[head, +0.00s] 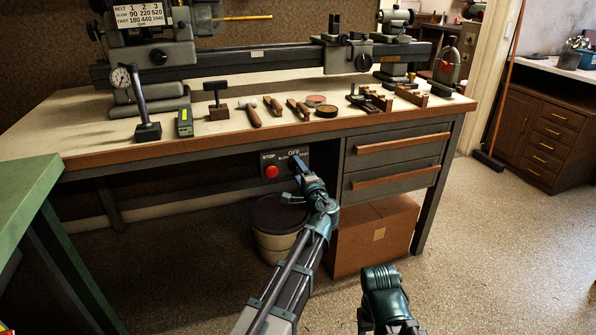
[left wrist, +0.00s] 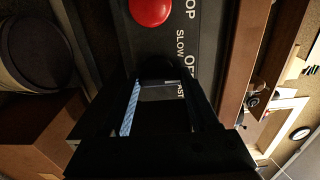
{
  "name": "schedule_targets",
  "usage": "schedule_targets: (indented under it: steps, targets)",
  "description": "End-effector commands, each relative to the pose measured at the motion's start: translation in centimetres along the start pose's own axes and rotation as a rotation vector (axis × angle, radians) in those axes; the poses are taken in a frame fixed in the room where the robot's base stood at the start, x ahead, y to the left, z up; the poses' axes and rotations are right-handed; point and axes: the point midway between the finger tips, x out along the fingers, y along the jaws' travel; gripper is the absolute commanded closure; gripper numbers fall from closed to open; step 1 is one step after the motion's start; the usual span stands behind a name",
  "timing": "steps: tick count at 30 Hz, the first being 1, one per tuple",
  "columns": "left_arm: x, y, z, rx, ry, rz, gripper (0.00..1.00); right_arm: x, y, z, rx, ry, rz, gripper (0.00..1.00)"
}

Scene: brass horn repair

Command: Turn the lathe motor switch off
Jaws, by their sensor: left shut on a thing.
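The dark motor switch panel (head: 285,175) hangs under the bench's front edge, with a red stop button (head: 271,172) at its left and the word OFF near its top. My left gripper (head: 299,166) is at the right half of the panel, shut on the motor switch, which it mostly hides. In the left wrist view the panel (left wrist: 203,45) appears turned sideways, with the red button (left wrist: 151,10) at the top. There the gripper fingers (left wrist: 160,88) surround the dark knob beside the SLOW, OFF and FAST labels. The switch's pointing direction cannot be told.
The lathe (head: 240,62) stands on the bench (head: 90,148) behind a row of hand tools. Below are a bin (head: 275,240) and a cardboard box (head: 375,240). Drawers (head: 398,150) flank the panel at right. A green table (head: 25,195) is at left.

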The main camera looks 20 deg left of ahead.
Motion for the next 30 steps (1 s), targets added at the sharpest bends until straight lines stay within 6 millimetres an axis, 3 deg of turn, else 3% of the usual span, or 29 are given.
schedule_targets:
  steps: [6, 7, 11, 22, 26, 30]
  targets:
    - [-0.1, 0.1, 0.1, -0.001, 0.0, 0.002, 0.94, 0.0, 0.0, 0.0, 0.0, 0.0, 0.0, 0.38]
    - [-0.1, 0.1, 0.1, -0.001, 0.0, 0.002, 0.33, 0.0, 0.0, 0.0, 0.0, 0.0, 0.0, 0.38]
    - [-0.1, 0.1, 0.0, 0.0, 0.0, 0.001, 0.1, 0.0, 0.0, 0.0, 0.0, 0.0, 0.0, 0.38]
    - [-0.6, 0.0, 0.0, 0.001, 0.001, 0.0, 0.09, 0.0, 0.0, 0.0, 0.0, 0.0, 0.0, 0.38]
    - [-2.5, 0.0, 0.1, 0.001, 0.003, 0.0, 0.09, 0.0, 0.0, 0.0, 0.0, 0.0, 0.0, 0.38]
    - [-5.6, 0.0, 0.2, 0.001, 0.004, 0.001, 0.09, 0.0, 0.0, 0.0, 0.0, 0.0, 0.0, 0.38]
